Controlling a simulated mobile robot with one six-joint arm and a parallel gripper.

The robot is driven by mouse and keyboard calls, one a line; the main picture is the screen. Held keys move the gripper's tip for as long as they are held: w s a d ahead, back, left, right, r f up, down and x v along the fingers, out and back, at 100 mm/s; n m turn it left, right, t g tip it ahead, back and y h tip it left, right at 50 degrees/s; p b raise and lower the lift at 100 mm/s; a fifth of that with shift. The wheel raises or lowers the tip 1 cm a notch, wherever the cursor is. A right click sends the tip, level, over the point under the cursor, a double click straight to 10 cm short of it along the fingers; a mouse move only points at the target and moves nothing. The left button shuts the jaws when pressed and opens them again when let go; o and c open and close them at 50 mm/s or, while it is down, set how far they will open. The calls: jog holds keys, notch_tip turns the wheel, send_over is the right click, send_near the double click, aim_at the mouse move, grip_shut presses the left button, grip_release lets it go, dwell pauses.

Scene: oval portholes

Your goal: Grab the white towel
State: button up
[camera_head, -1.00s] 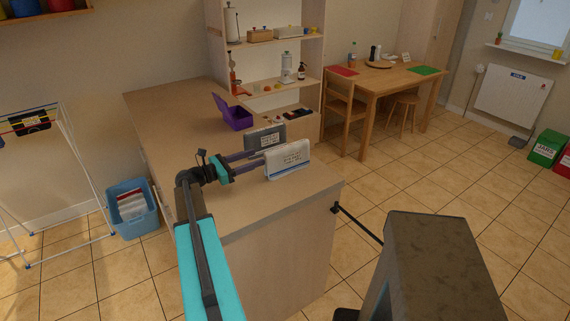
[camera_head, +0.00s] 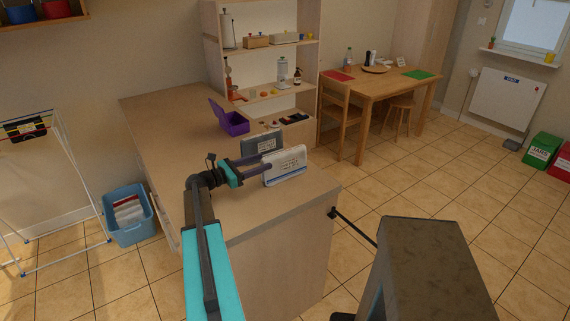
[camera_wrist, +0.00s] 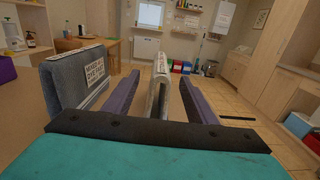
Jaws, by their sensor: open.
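The white towel (camera_head: 285,167), folded over a low holder with a printed label, stands on the counter near its front right end. A grey towel (camera_head: 262,144) with a similar label stands behind it. My gripper (camera_head: 262,161) reaches in from the left at towel height. In the wrist view my gripper (camera_wrist: 160,95) is open, its two purple fingers apart. The grey towel (camera_wrist: 75,80) is outside the left finger.
The counter (camera_head: 170,125) carries an open purple box (camera_head: 232,120) farther back. A shelf unit (camera_head: 265,65) stands behind it. A blue basket (camera_head: 128,215) and a drying rack (camera_head: 45,190) are on the floor at left. A wooden table (camera_head: 375,85) is at the back.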

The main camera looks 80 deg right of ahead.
aim_at(280, 156)
jog(key=shift+p+x, duration=0.45)
jog(key=shift+x, duration=1.55)
jog(key=shift+p+x, duration=0.9)
jog(key=shift+x, duration=0.3)
jog(key=shift+p+x, duration=0.55)
jog(key=shift+x, duration=0.95)
jog(key=shift+a+f, duration=0.1)
jog(key=shift+c, duration=0.4)
grip_shut()
